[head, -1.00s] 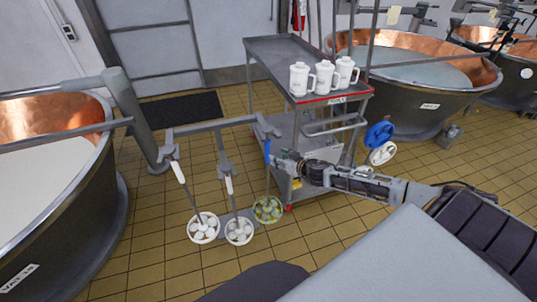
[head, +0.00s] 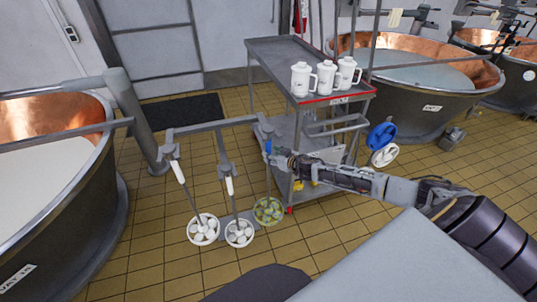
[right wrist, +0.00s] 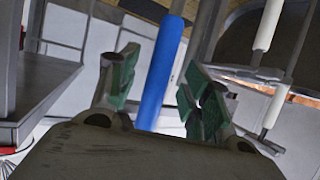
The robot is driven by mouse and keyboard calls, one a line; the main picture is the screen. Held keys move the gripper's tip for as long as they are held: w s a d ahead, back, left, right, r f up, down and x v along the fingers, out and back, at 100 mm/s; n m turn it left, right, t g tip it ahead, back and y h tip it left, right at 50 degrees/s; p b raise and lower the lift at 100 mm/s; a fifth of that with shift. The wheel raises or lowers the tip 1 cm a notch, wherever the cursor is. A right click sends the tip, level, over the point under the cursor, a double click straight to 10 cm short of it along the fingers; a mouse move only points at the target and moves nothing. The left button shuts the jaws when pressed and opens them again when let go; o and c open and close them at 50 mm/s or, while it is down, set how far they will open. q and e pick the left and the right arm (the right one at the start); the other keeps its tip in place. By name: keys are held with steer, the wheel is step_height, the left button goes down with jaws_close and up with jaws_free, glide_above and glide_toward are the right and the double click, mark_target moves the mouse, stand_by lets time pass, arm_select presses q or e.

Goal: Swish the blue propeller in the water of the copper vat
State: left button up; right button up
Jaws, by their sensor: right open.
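A tool with a blue handle (head: 267,147) hangs from a metal rack, its round yellow-green head (head: 268,210) low near the floor. My right gripper (head: 273,155) is open at this handle. In the right wrist view the blue handle (right wrist: 163,70) stands slightly tilted between the two green-padded fingers of the right gripper (right wrist: 158,82), with gaps on both sides. A copper vat (head: 82,118) with whitish liquid is at the left, and another copper vat (head: 440,95) stands at the back right. My left gripper is out of view.
Two white-handled tools (head: 178,172) hang beside the blue one on the rack (head: 210,126). A grey cart (head: 285,52) with white jugs (head: 301,78) stands just behind the gripper. A blue disc (head: 381,136) and a white disc sit right of the cart. Tiled floor in front is clear.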

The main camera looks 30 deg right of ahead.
mark_target(270, 150)
steer(key=shift+x, duration=1.8)
jaws_close()
steer(key=shift+r, duration=0.15)
steer(key=shift+r+p, duration=0.75)
steer(key=shift+r, duration=0.1)
